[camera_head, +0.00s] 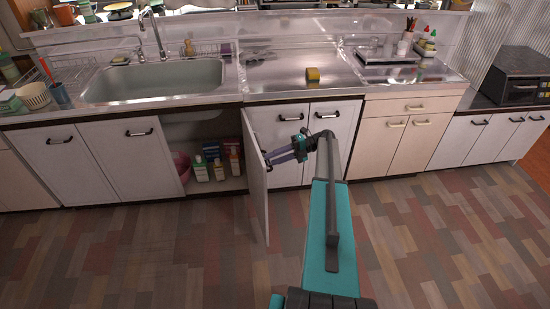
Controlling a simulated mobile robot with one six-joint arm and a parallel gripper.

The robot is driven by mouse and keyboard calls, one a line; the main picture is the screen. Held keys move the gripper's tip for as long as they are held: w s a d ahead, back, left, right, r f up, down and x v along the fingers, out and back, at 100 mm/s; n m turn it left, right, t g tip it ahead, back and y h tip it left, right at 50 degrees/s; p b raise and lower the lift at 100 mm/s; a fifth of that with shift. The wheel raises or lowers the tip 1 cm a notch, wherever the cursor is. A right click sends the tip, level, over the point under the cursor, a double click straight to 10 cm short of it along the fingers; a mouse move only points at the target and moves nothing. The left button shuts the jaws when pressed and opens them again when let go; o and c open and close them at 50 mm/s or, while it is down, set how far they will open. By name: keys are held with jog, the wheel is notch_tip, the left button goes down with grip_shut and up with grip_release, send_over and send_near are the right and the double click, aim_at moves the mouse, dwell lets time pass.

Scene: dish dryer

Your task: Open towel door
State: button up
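A white cabinet door (256,190) below the counter stands swung out, seen nearly edge-on. The open cabinet beside it shows bottles and boxes (212,163); no towel can be made out. My gripper (276,156) is at the right side of this door, its fingers pointing left toward the door's upper free edge, where a dark handle (266,159) partly shows. The fingers are close to the handle; contact cannot be made out. The fingers are small, and whether they are shut on anything is unclear.
A pink bowl (181,166) sits at the left inside the open cabinet. Shut cabinet doors with dark handles (139,133) line the left. The sink (155,80) and a yellow object (312,75) are on the counter above. The wood floor (150,250) in front is clear.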

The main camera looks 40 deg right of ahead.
jog(key=shift+w, duration=0.1)
jog(key=shift+d, duration=0.15)
jog(key=p+v, duration=0.2)
jog(key=v, duration=0.5)
jog(key=shift+p, duration=0.3)
jog(key=shift+d, duration=0.1)
dwell(0.7)
